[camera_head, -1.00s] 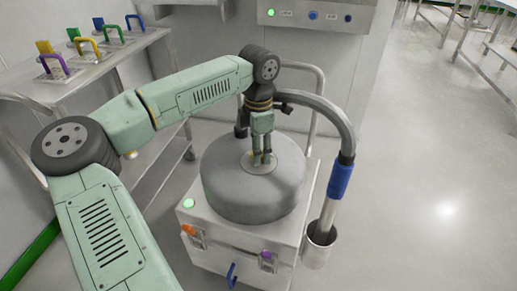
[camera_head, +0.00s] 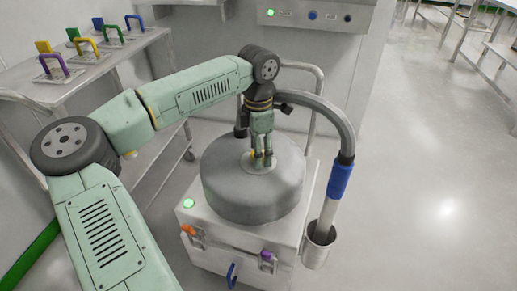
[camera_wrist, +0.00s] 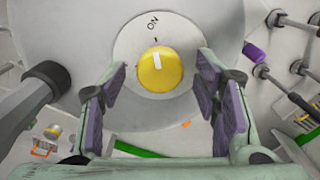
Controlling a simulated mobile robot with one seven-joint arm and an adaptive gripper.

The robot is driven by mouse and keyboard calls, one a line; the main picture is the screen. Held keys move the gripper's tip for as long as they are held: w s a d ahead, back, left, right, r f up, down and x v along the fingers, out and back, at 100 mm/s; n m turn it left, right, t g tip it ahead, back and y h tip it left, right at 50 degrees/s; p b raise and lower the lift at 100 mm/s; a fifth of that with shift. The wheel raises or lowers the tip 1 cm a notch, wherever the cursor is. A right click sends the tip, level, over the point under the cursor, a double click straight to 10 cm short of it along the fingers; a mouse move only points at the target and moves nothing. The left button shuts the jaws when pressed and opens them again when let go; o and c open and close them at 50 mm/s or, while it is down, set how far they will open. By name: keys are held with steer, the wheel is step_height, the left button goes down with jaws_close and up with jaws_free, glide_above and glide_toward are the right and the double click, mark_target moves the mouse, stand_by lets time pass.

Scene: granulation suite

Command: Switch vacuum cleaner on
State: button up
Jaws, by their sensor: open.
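The vacuum cleaner (camera_head: 225,185) has a round grey lid on a white box body. A yellow knob (camera_wrist: 160,72) sits on a pale round plate (camera_wrist: 130,45) on the lid. The knob's white mark points toward the tick beside the "ON" label. In the wrist view my gripper (camera_wrist: 161,68) is open, with its purple-padded fingers on either side of the knob and visible gaps to it. In the head view my gripper (camera_head: 263,160) points down over the plate and hides most of the knob. A green light (camera_head: 189,204) shows on the body's top corner.
A grey hose with a blue grip (camera_head: 340,180) curves down the right side into a metal holder (camera_head: 319,245). A steel table (camera_head: 110,60) with coloured-handled items stands at the left. A wall panel (camera_head: 312,14) is behind. Open floor lies to the right.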

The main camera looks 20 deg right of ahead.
step_height(320, 180, up, 12)
stand_by(0.5)
